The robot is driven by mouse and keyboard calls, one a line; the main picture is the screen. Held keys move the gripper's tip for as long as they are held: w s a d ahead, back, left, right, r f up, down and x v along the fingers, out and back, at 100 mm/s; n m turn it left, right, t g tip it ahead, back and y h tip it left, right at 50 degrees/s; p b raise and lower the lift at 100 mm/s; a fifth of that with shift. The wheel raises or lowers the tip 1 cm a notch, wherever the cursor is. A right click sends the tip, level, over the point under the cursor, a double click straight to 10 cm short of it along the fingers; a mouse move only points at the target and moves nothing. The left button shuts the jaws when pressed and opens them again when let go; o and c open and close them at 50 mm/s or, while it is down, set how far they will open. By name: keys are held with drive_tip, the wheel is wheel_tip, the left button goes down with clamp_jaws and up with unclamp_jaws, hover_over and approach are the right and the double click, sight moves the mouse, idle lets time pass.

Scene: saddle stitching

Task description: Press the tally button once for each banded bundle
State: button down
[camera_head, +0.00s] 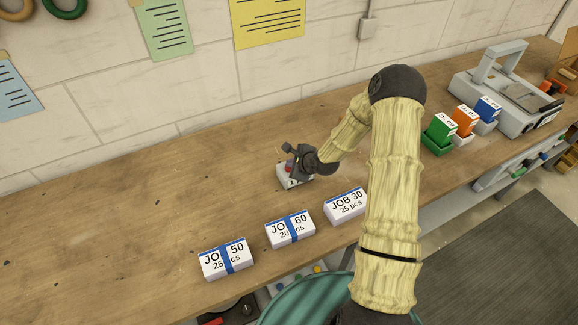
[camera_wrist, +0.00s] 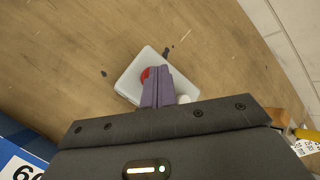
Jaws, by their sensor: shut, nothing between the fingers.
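The tally box is a pale box (camera_head: 283,182) on the bench, with a red button (camera_head: 288,169) partly behind my gripper (camera_head: 292,152). In the wrist view, my gripper's fingers (camera_wrist: 158,72) are shut and empty, over the box (camera_wrist: 128,84) and overlapping the red button (camera_wrist: 146,74). I cannot tell whether they touch it. A small white round part (camera_wrist: 184,99) shows beside the fingers. The JOB 50 bundle (camera_head: 213,264) and the JOB 60 bundle (camera_head: 279,235) each have a blue band across the top. The JOB 30 bundle (camera_head: 345,207) shows blue along its edges, with no band across its label.
Green (camera_head: 439,132), orange (camera_head: 464,120) and blue (camera_head: 488,108) card boxes stand at the right, near a grey machine (camera_head: 515,95). The bench (camera_head: 130,235) is clear to the left. A wall with pinned sheets (camera_head: 268,18) runs behind it.

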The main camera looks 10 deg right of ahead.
drive_tip(key=shift+r+p, duration=0.55)
drive_tip(key=shift+r, duration=0.25)
wheel_tip(320, 180, up, 5)
drive_tip(key=p, duration=0.4)
idle(2.5)
drive_tip(key=s+r+n+g+h+b, duration=0.1)
drive_tip(key=s+r+n+g, duration=0.1)
drive_tip(key=s+r+n, duration=0.3)
drive_tip(key=s+r+n+g+h+b, duration=0.1)
drive_tip(key=s+r+n, duration=0.4)
drive_tip(key=s+n, duration=0.4)
drive_tip(key=s+d+r+n+g+h+b, duration=0.1)
drive_tip(key=s+r+n, duration=0.4)
drive_tip(key=s, duration=0.8)
drive_tip(key=n+g+h+b, duration=0.1)
drive_tip(key=n, duration=0.1)
drive_tip(key=shift+r+n+g, duration=0.15)
drive_tip(key=shift+n+g, duration=0.15)
drive_tip(key=shift+n, duration=0.1)
